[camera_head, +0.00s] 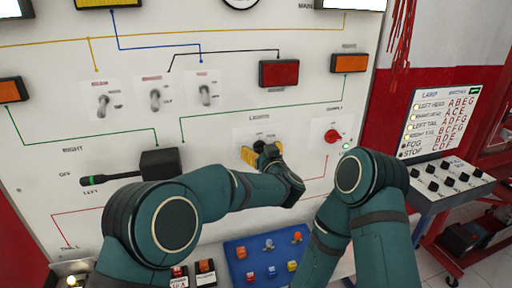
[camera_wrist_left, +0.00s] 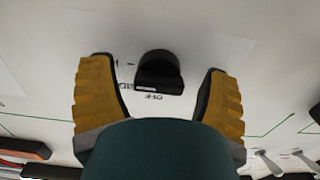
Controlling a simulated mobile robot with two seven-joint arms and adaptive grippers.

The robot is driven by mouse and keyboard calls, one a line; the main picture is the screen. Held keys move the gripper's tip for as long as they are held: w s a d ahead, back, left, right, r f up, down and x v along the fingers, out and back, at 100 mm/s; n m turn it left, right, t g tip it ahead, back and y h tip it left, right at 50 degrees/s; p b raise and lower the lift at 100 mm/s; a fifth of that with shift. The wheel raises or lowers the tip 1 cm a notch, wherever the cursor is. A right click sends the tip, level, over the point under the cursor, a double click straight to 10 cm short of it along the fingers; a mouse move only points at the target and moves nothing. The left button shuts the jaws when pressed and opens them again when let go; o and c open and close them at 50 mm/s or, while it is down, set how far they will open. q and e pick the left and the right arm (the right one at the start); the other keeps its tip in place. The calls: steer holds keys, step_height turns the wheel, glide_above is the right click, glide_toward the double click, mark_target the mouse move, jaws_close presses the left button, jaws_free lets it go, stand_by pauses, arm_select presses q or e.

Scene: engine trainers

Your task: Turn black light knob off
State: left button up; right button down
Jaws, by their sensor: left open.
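The black light knob (camera_wrist_left: 158,68) sits on the white panel between the two yellow fingers of my left gripper (camera_wrist_left: 158,85) in the left wrist view. The fingers are spread, with a visible gap on both sides of the knob. In the head view the left gripper (camera_head: 258,154) is at the panel under the lights label, and it partly hides the knob (camera_head: 259,146). The printing beside the knob is partly legible in the wrist view. My right arm shows at the lower right of the head view, but its gripper is out of sight.
A red knob (camera_head: 332,136) is to the right on the panel (camera_head: 220,60). A black lever (camera_head: 158,164) sticks out at the left. Several toggle switches (camera_head: 155,98) are above. A blue board (camera_head: 240,270) is below, and a lamp sign (camera_head: 440,120) stands at the right.

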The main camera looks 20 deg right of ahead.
arm_select(q)
steer(key=shift+w, duration=0.1)
steer(key=c, duration=1.2)
